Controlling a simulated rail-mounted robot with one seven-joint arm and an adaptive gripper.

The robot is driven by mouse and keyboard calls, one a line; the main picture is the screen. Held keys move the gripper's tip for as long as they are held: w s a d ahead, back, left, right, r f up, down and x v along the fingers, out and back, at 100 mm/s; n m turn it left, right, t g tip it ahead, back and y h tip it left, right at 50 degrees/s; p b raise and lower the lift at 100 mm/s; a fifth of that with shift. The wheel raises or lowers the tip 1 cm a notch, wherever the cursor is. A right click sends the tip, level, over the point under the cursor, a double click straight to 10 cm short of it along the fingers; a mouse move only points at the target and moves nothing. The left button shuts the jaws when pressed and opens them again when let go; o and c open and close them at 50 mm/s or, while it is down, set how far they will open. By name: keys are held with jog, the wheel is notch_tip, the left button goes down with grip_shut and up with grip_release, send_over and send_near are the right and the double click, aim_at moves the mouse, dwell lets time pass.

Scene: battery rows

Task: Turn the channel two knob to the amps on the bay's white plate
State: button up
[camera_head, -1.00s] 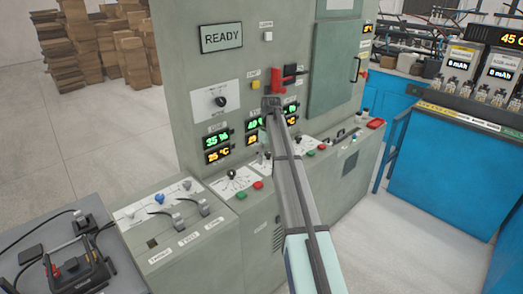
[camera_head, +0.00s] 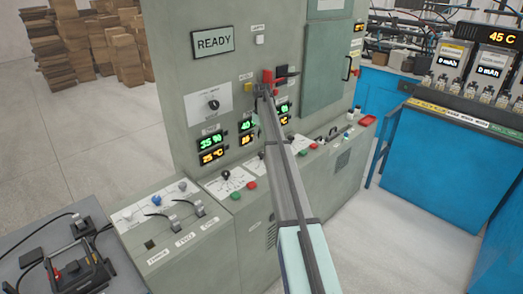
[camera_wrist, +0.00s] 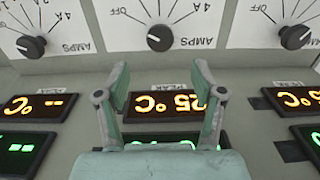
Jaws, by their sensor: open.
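The wrist view is upside down and shows several white plates with OFF, amp marks and the word AMPS. The middle plate (camera_wrist: 195,14) carries a black knob (camera_wrist: 160,38) with a white mark. Matching knobs stand on the left plate (camera_wrist: 32,46) and the right plate (camera_wrist: 295,36). No channel number is legible. My gripper (camera_wrist: 161,80) is open and empty, its teal fingers apart, below the middle knob in the picture and not visibly touching it.
Orange temperature displays (camera_wrist: 165,104) and green displays sit beside the plates. In the head view, a red lever (camera_head: 283,76) juts out near my arm's end. A black knob (camera_head: 226,175) and red and green buttons stand on the sloping console. A blue bench (camera_head: 430,160) is at right.

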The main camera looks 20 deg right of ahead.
aim_at(262, 153)
notch_tip(262, 153, down, 9)
jog(key=shift+r+p, duration=0.15)
jog(key=shift+p, duration=0.95)
jog(key=c, duration=1.1)
